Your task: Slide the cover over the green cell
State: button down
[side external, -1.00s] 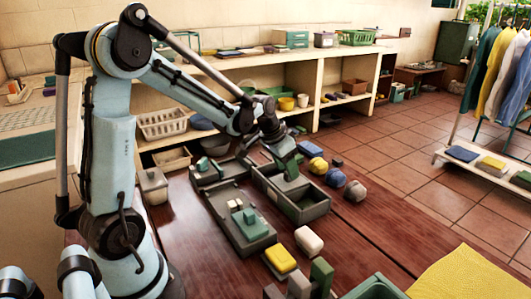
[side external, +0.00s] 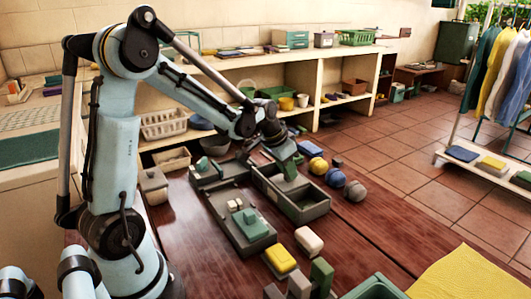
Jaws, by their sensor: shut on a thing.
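A grey-green open-topped box (side external: 307,212) stands on the brown table, right of the middle of the side view. Its near compartment is open and looks empty, with a dull green inside. My gripper (side external: 288,161) is over the far part of the box, pointing down. It is shut on a small green piece (side external: 290,172), which looks like the cover's handle.
A grey tray (side external: 238,232) with pale and green blocks lies left of the box. Yellow, blue and grey rounded items (side external: 335,178) sit to its right. A white rounded block (side external: 309,240), a yellow-topped block (side external: 280,259) and upright blocks (side external: 321,275) stand in front.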

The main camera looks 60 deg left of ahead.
jog(key=shift+d, duration=0.1)
jog(key=d, duration=0.8)
jog(key=shift+d, duration=0.15)
jog(key=c, duration=1)
grip_release()
jog(key=shift+o, duration=0.2)
jog(key=shift+r, duration=0.1)
jog(key=shift+s+r, duration=0.1)
jog(key=shift+r, duration=0.05)
jog(key=v, duration=1.1)
jog(key=shift+s+r, duration=0.2)
jog(key=shift+r, duration=0.1)
